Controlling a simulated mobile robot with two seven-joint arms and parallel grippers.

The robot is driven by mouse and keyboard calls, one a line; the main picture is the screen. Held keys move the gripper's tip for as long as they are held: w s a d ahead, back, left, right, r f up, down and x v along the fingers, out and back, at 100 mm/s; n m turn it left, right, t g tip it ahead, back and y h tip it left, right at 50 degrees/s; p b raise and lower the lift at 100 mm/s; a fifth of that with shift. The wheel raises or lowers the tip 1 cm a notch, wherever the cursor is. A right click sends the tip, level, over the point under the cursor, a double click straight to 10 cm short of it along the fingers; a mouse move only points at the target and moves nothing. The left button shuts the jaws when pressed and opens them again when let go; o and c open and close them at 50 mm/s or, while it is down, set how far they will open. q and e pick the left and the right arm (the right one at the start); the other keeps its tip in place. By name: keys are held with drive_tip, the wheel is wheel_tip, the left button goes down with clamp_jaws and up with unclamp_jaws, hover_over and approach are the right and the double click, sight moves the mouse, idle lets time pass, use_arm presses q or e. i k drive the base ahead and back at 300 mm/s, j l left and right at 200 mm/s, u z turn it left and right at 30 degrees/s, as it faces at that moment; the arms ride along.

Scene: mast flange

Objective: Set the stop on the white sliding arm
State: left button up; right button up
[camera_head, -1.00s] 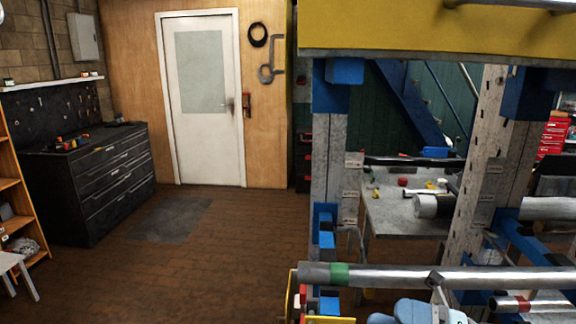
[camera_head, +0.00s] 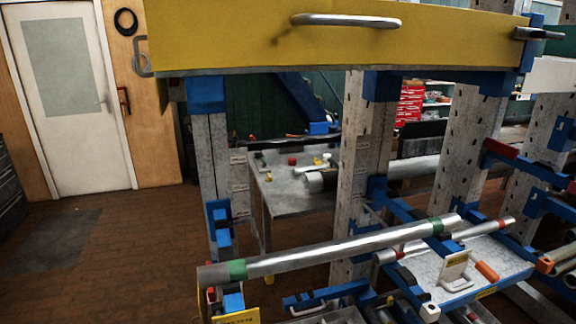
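A silver tube with green bands (camera_head: 340,248) lies across the front of a steel and blue rack. Behind its right end, a white piece (camera_head: 454,270) stands on a blue-edged shelf (camera_head: 500,272), next to an orange handle (camera_head: 486,271). A small white block (camera_head: 430,312) is at the bottom edge. I cannot tell which of these, if any, is the white sliding arm or its stop. Neither of my grippers shows in the head view.
A yellow beam (camera_head: 450,35) with a metal handle (camera_head: 345,20) spans the top. A perforated steel post (camera_head: 365,160) stands mid-picture. A grey workbench (camera_head: 290,190) is behind the rack. The brown floor (camera_head: 120,260) at left is open, towards a white door (camera_head: 75,100).

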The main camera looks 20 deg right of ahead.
sight(492, 276)
drive_tip(key=z, duration=2)
